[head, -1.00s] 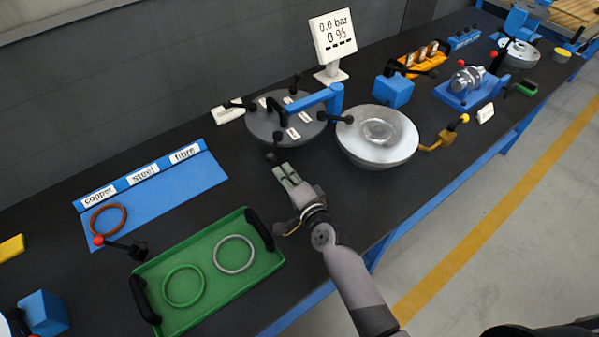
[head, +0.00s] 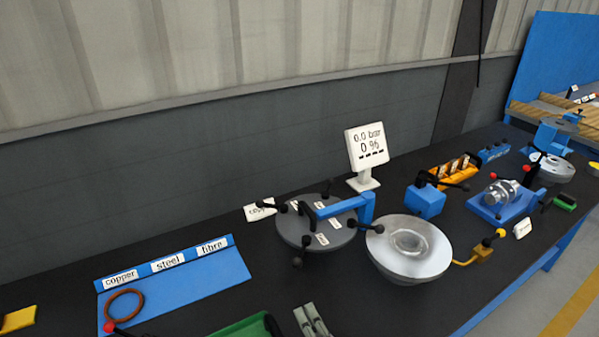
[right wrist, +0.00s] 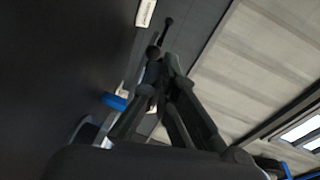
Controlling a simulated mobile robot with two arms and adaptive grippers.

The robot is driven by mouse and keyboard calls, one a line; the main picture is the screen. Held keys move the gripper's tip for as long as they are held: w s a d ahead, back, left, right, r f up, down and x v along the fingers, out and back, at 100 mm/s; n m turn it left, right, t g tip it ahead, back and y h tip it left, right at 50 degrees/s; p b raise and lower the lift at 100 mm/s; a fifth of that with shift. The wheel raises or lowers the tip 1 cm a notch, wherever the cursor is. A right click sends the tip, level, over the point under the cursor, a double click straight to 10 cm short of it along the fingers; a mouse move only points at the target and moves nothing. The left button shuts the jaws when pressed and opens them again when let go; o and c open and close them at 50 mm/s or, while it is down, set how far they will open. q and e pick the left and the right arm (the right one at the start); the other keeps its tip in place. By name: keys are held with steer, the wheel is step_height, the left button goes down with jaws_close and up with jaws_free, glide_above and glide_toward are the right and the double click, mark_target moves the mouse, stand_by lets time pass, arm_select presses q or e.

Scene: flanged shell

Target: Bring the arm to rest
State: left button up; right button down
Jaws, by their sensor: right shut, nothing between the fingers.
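My right gripper (head: 312,320) shows at the bottom edge of the head view, with only its fingers in frame. They lie close together, shut and empty, over the dark bench in front of the round grey lid and the silver flanged shell (head: 408,245). In the right wrist view the gripper's dark fingers (right wrist: 165,75) come together near the middle, with nothing between them. Most of the right arm is out of the head view. My left gripper is not in view.
The grey lid (head: 292,232) with black knobs and a blue arm stands close by. A green tray (head: 245,327) is at the bottom edge. A blue board (head: 205,275) holds a brown ring (head: 124,304). A white display (head: 367,148) and blue fixtures stand further back.

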steer(key=s+d+f+n+g+h, duration=0.25)
steer(key=s+d+n+g, duration=0.4)
steer(key=s+d, duration=0.35)
steer(key=s+d+f+n+g+h, duration=0.25)
steer(key=s+d+n+g, duration=0.45)
steer(key=s, duration=0.4)
step_height(320, 180, down, 29)
steer(key=s+n+b, duration=0.1)
steer(key=s+b, duration=0.1)
steer(key=s, duration=0.1)
steer(key=s+d+f, duration=0.2)
steer(key=s+f, duration=0.6)
steer(key=s+d+f+g, duration=0.1)
steer(key=s+f, duration=0.6)
steer(key=f, duration=0.1)
steer(key=shift+s+d+b, duration=0.35)
steer(key=shift+s+b, duration=0.05)
steer(key=shift+n, duration=0.25)
